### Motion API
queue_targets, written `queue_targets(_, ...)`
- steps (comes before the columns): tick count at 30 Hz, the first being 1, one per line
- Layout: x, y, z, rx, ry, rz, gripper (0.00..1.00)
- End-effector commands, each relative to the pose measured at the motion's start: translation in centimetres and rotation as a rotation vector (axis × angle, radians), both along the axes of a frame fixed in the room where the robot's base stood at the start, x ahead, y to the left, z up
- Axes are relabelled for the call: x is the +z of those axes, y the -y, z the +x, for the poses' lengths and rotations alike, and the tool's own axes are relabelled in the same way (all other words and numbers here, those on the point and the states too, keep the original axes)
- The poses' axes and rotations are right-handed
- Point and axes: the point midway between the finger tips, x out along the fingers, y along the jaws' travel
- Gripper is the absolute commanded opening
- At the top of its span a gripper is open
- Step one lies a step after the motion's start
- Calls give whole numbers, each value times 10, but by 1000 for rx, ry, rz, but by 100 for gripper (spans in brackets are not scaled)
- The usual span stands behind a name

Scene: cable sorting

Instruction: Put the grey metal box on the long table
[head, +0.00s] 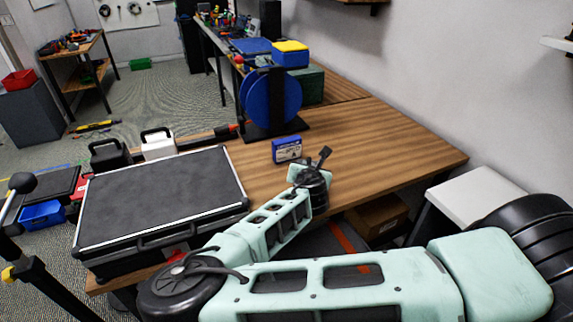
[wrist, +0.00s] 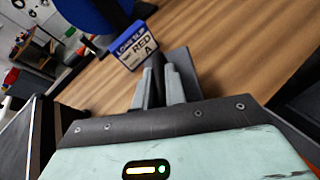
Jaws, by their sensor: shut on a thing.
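My gripper (head: 318,168) is over the near part of the wooden long table (head: 385,140). In the wrist view its two fingers (wrist: 160,88) are close together, with a dark grey thing (wrist: 182,62) between and beyond them. This looks like the grey metal box, but the fingers hide part of it and its full shape cannot be told. The table top also shows in the wrist view (wrist: 235,60). I cannot tell whether the grey thing touches the table.
A small blue-and-white labelled box (head: 287,150) stands just beyond my gripper. A large black case (head: 160,195) covers the table's left part. The table's right side is clear.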

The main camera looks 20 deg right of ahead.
Motion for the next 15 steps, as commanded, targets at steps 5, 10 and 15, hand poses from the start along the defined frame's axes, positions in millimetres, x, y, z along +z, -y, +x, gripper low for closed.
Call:
queue_targets(5,-8,2,18,-236,8,13,0)
queue_targets(10,17,11,23,-419,6,14,0)
queue_targets(15,44,19,23,-538,4,10,0)
